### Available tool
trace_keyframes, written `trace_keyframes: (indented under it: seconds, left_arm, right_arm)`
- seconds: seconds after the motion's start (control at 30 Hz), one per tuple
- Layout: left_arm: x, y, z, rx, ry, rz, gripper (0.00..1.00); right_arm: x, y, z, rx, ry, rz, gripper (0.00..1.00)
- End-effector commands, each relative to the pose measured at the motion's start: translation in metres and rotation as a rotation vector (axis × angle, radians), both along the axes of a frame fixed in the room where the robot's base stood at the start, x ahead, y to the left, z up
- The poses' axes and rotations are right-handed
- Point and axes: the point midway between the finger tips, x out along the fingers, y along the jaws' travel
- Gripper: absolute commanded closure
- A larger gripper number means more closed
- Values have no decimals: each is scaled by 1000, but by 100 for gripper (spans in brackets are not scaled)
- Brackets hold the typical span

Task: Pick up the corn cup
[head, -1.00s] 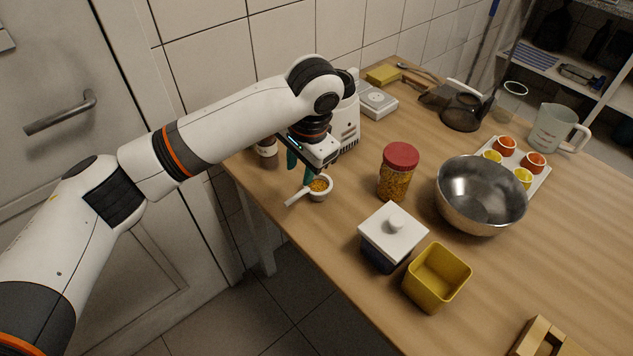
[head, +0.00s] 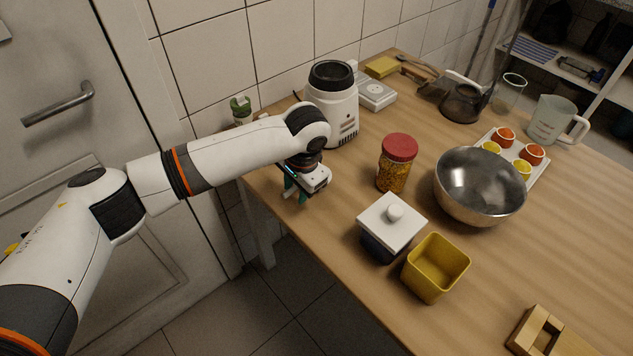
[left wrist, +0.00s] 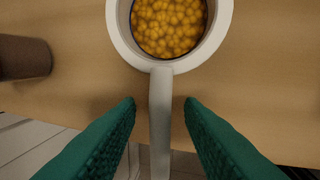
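The corn cup (left wrist: 119,32) is a white cup filled with yellow corn, with a long straight white handle. It shows in the left wrist view at the top, its handle running down between the two green fingers. My left gripper (left wrist: 160,103) is open, one finger on each side of the handle with gaps between. In the head view my left gripper (head: 296,192) is over the table's left edge, pointing down, and the cup is hidden behind it and my arm. My right gripper is not in view.
A brown container (left wrist: 22,57) stands left of the cup. A white appliance (head: 333,110) is behind my gripper. A red-lidded jar (head: 395,165), white-lidded pot (head: 388,230), yellow bin (head: 434,270) and metal bowl (head: 478,188) stand to the right.

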Motion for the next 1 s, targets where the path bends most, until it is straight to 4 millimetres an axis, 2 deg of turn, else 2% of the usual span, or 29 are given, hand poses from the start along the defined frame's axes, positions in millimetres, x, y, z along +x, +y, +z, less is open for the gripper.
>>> trace_keyframes:
  seconds: [0.07,0.27,0.67,0.77,1.0]
  left_arm:
    - [0,0,0,0,0,0,67]
    - [0,0,0,0,0,0,100]
    - [0,0,4,-2,-1,0,100]
    - [0,0,17,-2,-1,0,100]
    - [0,-1,65,-3,-2,-1,100]
  right_arm:
    - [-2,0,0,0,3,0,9]
    - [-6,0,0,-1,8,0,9]
    - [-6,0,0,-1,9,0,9]
    - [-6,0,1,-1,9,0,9]
    - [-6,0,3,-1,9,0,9]
